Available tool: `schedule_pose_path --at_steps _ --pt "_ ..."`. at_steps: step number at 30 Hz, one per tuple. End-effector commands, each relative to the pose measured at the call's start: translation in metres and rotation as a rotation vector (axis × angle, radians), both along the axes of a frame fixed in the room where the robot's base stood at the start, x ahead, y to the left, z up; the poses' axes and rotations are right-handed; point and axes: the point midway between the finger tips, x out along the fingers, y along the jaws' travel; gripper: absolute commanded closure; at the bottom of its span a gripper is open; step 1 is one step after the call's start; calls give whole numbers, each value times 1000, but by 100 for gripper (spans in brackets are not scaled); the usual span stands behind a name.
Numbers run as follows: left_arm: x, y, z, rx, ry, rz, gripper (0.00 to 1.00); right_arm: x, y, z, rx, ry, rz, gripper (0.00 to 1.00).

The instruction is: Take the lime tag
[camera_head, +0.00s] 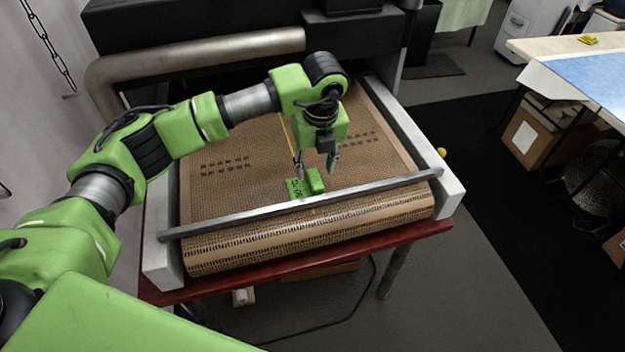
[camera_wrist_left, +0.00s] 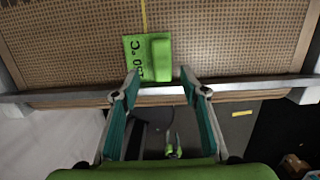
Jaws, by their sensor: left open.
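The lime tag (camera_head: 295,188) lies flat on the brown patterned sheet, just behind the metal bar. It is a bright green square with dark lettering and a raised green block on one side. In the left wrist view the tag (camera_wrist_left: 132,52) is ahead of the fingers, near the top centre. My left gripper (camera_head: 316,166) is above the sheet, close over the tag. In the left wrist view its two fingers (camera_wrist_left: 160,84) are spread apart with nothing between them, the tag lying beyond the tips.
A metal bar (camera_head: 380,186) crosses the front of the patterned sheet (camera_head: 230,190), between light side rails (camera_head: 448,190). A large pipe (camera_head: 200,48) and dark machine stand behind. A work table (camera_head: 590,75) stands at the right, with open floor between.

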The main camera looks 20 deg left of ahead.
Motion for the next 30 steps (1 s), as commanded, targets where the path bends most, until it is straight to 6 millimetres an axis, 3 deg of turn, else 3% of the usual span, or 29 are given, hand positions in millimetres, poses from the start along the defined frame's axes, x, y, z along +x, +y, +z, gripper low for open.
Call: schedule_pose_path --at_steps 5,9,16,24,28,30 --pt "1 1 -11 0 0 -3 60 27 2 6 3 -38 1 60" --pt "6 3 -26 0 4 0 60 46 3 23 7 -67 1 60" --pt "12 4 -57 -1 0 -2 60 37 3 31 6 -54 1 60" --pt "13 5 -61 -1 -1 -3 60 22 2 29 4 -32 2 60" --pt "13 5 -60 -1 -1 -3 94 23 2 29 4 -33 2 60" --pt "13 5 -60 -1 -1 -3 94 24 2 29 4 -33 2 60"
